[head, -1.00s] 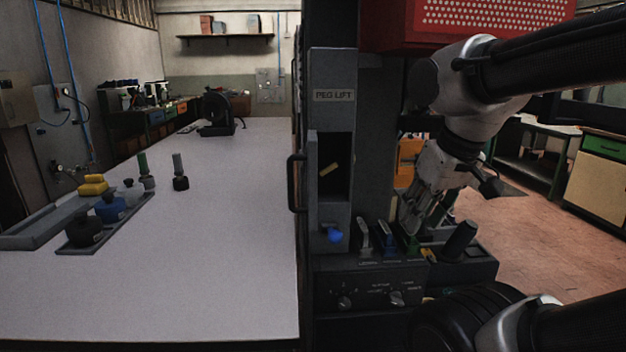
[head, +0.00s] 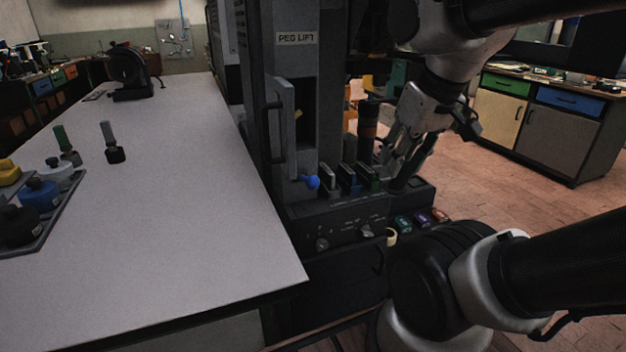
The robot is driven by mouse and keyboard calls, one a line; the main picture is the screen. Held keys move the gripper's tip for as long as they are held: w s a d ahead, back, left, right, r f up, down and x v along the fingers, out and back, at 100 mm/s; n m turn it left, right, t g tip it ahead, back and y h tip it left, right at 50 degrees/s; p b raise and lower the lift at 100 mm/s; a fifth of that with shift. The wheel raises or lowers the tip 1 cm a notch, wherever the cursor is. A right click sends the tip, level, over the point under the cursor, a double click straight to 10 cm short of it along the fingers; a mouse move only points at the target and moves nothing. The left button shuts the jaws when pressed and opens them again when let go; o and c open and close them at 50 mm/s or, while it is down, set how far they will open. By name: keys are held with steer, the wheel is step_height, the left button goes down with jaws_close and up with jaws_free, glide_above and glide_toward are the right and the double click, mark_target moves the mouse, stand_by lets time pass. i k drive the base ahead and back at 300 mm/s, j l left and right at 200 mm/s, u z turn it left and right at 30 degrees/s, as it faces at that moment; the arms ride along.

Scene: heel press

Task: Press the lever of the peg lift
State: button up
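The peg lift (head: 296,38) is a tall dark grey machine with a name label, standing at the right edge of the long bench. A narrow window in its front shows a small yellowish piece (head: 299,114) inside. A blue ball knob (head: 313,182) sticks out low on its front. Several short upright levers or plates (head: 348,176) stand in a row right of the knob. My gripper (head: 400,172) points down behind the right end of this row, apart from the blue knob. Its fingertips are dark and partly hidden, so I cannot tell its opening or any contact.
A control panel with knobs (head: 322,243) sits below the levers. A dark cylinder with an orange band (head: 368,124) stands close left of my gripper. Bottles and pegs stand on the bench (head: 190,230) at left. Open floor (head: 520,205) lies at right.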

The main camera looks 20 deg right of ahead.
mark_target(312, 182)
steer(key=k+l+u, duration=0.35)
steer(key=k+l, duration=0.75)
steer(key=j+z, duration=0.15)
steer(key=z, duration=0.35)
steer(key=j+z, duration=0.2)
steer(key=z, duration=0.25)
steer(key=i+j+z, duration=0.1)
steer(key=j+z, duration=0.2)
steer(key=j, duration=0.45)
steer(key=j+z, duration=0.25)
steer(key=j, duration=1.35)
